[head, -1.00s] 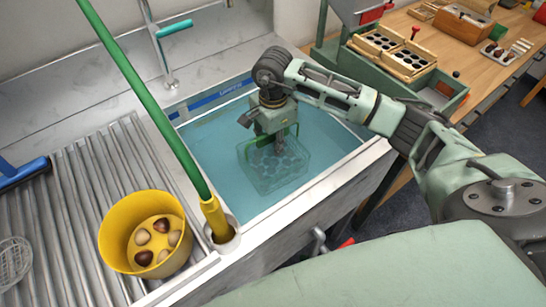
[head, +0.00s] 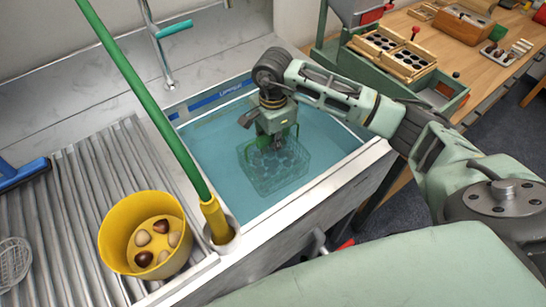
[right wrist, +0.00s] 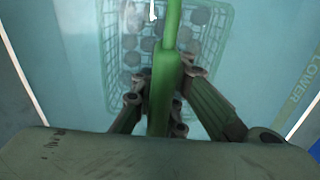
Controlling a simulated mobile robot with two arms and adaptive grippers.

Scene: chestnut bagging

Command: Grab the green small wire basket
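The green wire basket (head: 274,172) sits in the water of the sink, with several dark round things inside it. It also shows below the fingers in the right wrist view (right wrist: 205,100). My right gripper (head: 275,140) is at the top of the basket. In the right wrist view its fingers (right wrist: 165,90) are closed in on both sides of the basket's green handle (right wrist: 162,95). The fingers hide part of the basket. My left gripper is not in view.
The sink rim (head: 310,192) surrounds the basket. A yellow bucket (head: 115,240) with several chestnuts stands on the ribbed drainboard (head: 75,205). A green pole (head: 150,105) rises at the sink's left. A wooden bench (head: 485,75) with trays is at the back right.

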